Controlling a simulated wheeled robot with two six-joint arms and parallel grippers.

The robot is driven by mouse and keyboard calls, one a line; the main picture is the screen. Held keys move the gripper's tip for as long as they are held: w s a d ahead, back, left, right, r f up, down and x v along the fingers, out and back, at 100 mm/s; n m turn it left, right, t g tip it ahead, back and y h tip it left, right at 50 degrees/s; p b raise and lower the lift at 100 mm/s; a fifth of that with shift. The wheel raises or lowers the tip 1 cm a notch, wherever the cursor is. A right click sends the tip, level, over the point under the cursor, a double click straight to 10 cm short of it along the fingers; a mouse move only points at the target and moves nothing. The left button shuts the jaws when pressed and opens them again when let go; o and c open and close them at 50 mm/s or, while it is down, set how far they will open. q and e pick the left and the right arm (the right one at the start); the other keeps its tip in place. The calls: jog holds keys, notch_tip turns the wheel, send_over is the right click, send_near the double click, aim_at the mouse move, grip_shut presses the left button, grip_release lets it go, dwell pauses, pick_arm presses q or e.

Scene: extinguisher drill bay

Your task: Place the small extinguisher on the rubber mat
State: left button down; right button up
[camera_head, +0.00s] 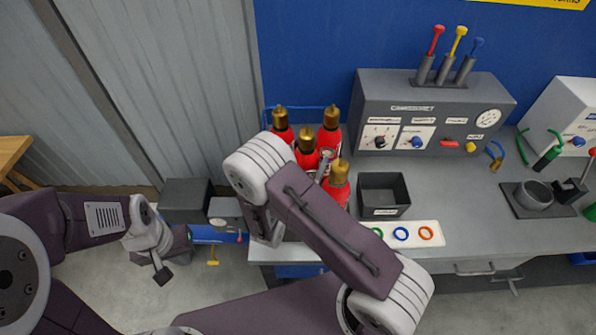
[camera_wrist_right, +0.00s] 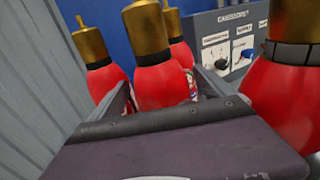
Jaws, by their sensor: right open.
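Several red extinguishers with brass tops stand close together at the bench's left end: a back-left one (camera_head: 281,127), a back-right one (camera_head: 331,131), a middle one (camera_head: 305,152) and a front one (camera_head: 338,187). I cannot tell which is the small one. My right gripper (camera_head: 322,167) is open among them. In the right wrist view its fingers lie either side of a red extinguisher (camera_wrist_right: 163,82); contact is unclear. My left gripper (camera_head: 160,268) hangs low left of the bench, away from them; its jaws are unclear. A dark flat mat (camera_head: 512,208), possibly the rubber mat, lies at the right.
A grey cup (camera_head: 534,195) stands on the dark mat. A black open bin (camera_head: 385,211) and a white strip with coloured rings (camera_head: 438,240) lie right of the extinguishers. A grey control panel (camera_head: 480,103) stands behind. Bare bench (camera_head: 465,185) lies between.

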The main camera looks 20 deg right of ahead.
jog(key=b+v, duration=0.1)
jog(key=v, duration=1)
jog(key=shift+b, duration=0.4)
jog(key=shift+d, duration=0.1)
